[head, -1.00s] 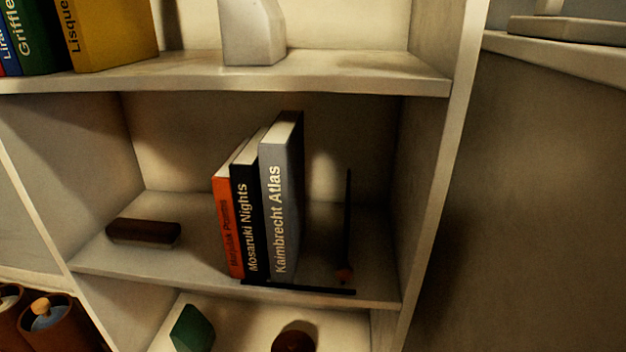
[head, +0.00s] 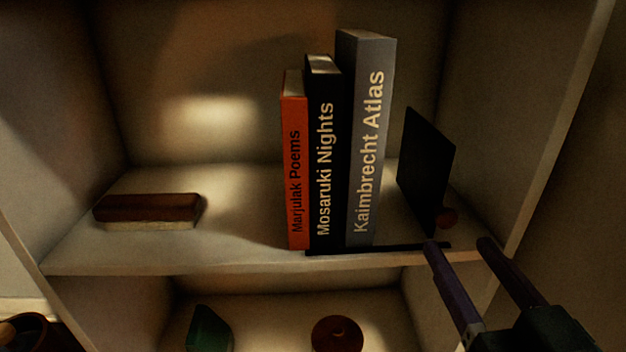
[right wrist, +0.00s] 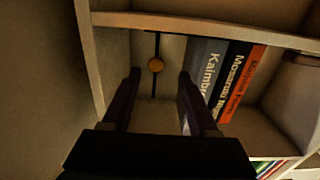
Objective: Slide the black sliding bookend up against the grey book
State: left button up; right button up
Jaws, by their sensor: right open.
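The black bookend (head: 424,170) stands upright on the shelf, to the right of the grey book (head: 372,140), with a clear gap between them. A small reddish-brown knob (head: 448,218) is at its lower front edge. A dark rail (head: 385,248) runs along the shelf front below the books. My right gripper (head: 457,242) is open and empty, in front of the shelf, just below and in front of the knob. The right wrist view shows the bookend edge-on (right wrist: 155,65) with its knob between the open fingers (right wrist: 160,76), farther in. My left gripper is out of view.
A dark brown block (head: 150,211) lies at the shelf's left. The right shelf wall (head: 520,130) stands near my gripper. A green object (head: 208,330) and a round brown one (head: 337,335) sit below.

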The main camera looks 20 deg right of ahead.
aim_at(428, 234)
jog(key=shift+w+d, duration=0.2)
jog(key=shift+w, duration=0.1)
jog(key=b+x, duration=0.1)
jog(key=x, duration=0.2)
jog(key=b+x, duration=0.2)
jog(key=x, duration=0.1)
jog(key=b+x, duration=0.1)
jog(key=x, duration=0.2)
jog(key=shift+s+d+r, duration=0.1)
jog(key=shift+d, duration=0.15)
jog(key=shift+c, duration=0.2)
jog(key=c, duration=0.3)
grip_shut()
